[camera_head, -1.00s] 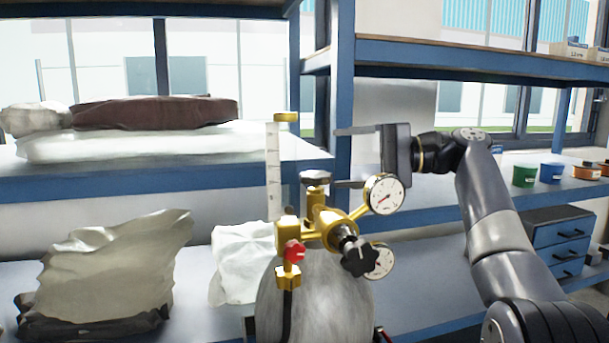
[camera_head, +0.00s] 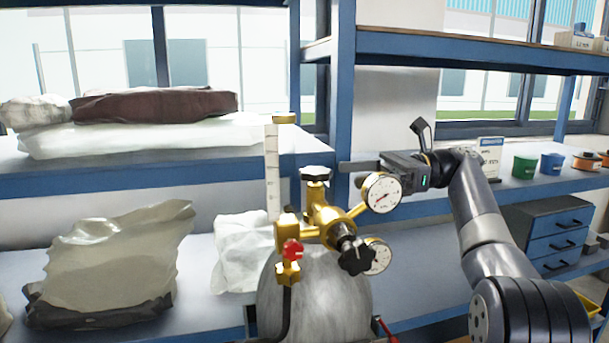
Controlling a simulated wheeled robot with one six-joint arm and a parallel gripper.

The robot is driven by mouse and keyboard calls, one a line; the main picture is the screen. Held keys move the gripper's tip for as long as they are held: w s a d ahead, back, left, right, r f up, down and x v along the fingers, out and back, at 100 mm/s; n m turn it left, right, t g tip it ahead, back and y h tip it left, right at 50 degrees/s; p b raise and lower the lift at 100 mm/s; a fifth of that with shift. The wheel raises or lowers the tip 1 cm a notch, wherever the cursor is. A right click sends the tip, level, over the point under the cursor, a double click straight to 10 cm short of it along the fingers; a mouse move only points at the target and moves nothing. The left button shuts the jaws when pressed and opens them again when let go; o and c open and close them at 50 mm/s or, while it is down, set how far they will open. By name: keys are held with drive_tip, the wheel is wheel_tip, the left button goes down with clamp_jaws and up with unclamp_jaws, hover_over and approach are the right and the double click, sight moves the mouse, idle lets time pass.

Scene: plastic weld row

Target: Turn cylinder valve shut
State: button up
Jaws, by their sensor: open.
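The grey gas cylinder (camera_head: 312,295) stands upright in the middle, with a brass valve and regulator (camera_head: 326,222) on top. A black handwheel (camera_head: 316,173) sits on the valve's upper stem. A black star knob (camera_head: 356,257) is on the regulator's front, and a red knob (camera_head: 291,250) is on the lower left outlet. Two round white gauges (camera_head: 382,193) sit at the right. My gripper (camera_head: 348,168) is open, just right of the black handwheel in the picture, pointing left. One finger shows; the other is hidden. I see no contact with the handwheel.
A white scale tube (camera_head: 272,170) rises left of the valve. A blue shelf post (camera_head: 342,90) stands behind. Wrapped bundles (camera_head: 160,105) and a bag (camera_head: 110,260) lie on the left shelves. Pots (camera_head: 524,170) and a drawer unit (camera_head: 550,240) are at the right.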

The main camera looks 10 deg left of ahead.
sight(304, 176)
drive_tip(key=x, duration=1)
drive_tip(key=shift+s+a+b, duration=0.1)
drive_tip(key=shift+a+b, duration=0.05)
drive_tip(key=shift+b, duration=0.25)
drive_tip(key=shift+c, duration=0.2)
drive_tip(key=shift+r, duration=0.1)
drive_tip(key=c, duration=0.9)
